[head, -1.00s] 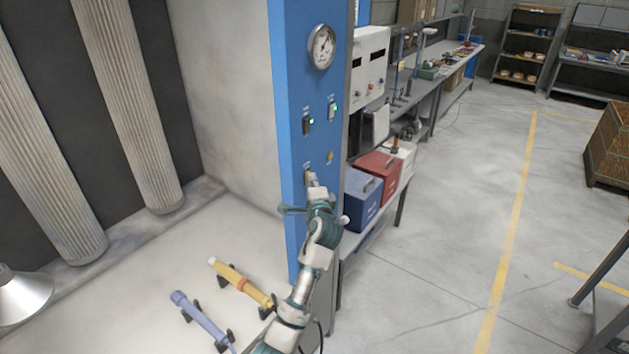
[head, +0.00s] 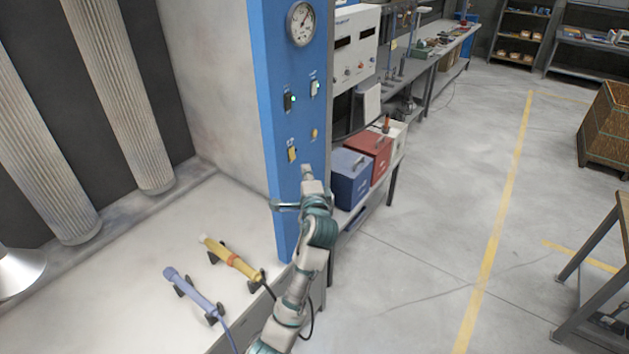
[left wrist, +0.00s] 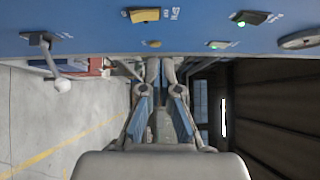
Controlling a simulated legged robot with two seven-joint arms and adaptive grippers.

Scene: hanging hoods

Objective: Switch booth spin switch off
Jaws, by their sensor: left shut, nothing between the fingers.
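The blue booth panel (head: 270,125) carries a yellow rocker switch (head: 292,152) with a small label too blurred to read surely; I take it as the spin switch. It also shows at the top of the left wrist view (left wrist: 143,15), and no lit lamp shows beside it. My left gripper (head: 307,171) is shut and empty, just right of and below this switch in the head view. In the left wrist view its fingertips (left wrist: 161,62) are together and clear of the switch. My right gripper is in neither view.
A black switch (head: 290,101) and a pale switch (head: 315,88) have green lights. A yellow knob (head: 314,134) and gauge (head: 301,23) share the panel. A ball-ended lever (left wrist: 55,65) sticks out. Yellow (head: 232,257) and lilac (head: 193,293) wands lie in the booth.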

